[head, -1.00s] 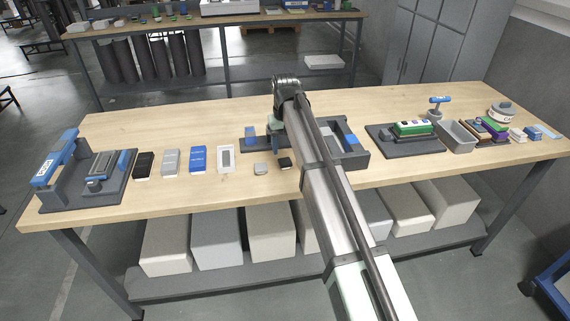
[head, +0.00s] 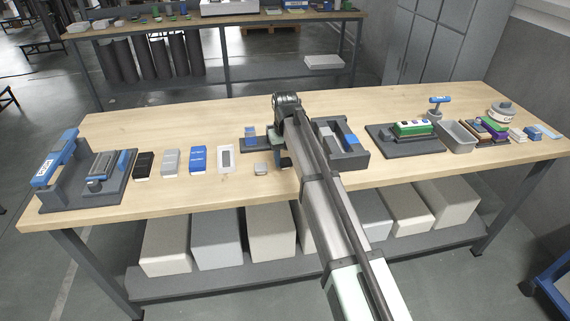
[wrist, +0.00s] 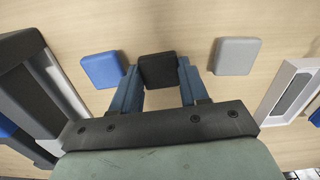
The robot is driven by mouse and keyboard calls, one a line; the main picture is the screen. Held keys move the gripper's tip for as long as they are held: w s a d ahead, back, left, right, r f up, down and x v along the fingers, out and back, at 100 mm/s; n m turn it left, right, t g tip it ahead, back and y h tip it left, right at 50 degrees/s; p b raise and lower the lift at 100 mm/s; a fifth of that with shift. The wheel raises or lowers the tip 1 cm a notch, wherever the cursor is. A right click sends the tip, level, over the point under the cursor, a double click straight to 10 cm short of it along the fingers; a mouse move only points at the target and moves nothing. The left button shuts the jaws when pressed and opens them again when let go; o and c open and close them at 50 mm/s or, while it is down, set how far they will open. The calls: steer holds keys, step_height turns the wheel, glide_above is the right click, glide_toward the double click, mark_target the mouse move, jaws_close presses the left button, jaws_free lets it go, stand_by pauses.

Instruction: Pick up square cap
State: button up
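Three small square caps with rounded corners lie in a row on the table in the wrist view: a blue cap (wrist: 102,70), a black cap (wrist: 158,70) and a grey cap (wrist: 234,56). My gripper (wrist: 159,75) is open, with its blue fingers on either side of the black cap and close to its edges. I cannot tell whether they touch it. In the head view my gripper (head: 281,158) is low over the table at the black cap, which it mostly hides. The grey cap (head: 261,169) lies just left of it. The blue cap is hidden there by my arm.
A dark tray with compartments (head: 360,157) stands behind and right of my gripper. A dark fixture (head: 127,185) is at the far left. The table's front edge is close.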

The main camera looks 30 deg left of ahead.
mark_target(284, 161)
steer(key=c, duration=0.3)
step_height(284, 161, up, 9)
steer(key=w+a+r+m, duration=0.1)
steer(key=w+a+r, duration=0.3)
steer(key=w+a, duration=0.4)
steer(key=a, duration=0.3)
steer(key=shift+a+r, duration=0.2)
steer(key=shift+r, duration=0.05)
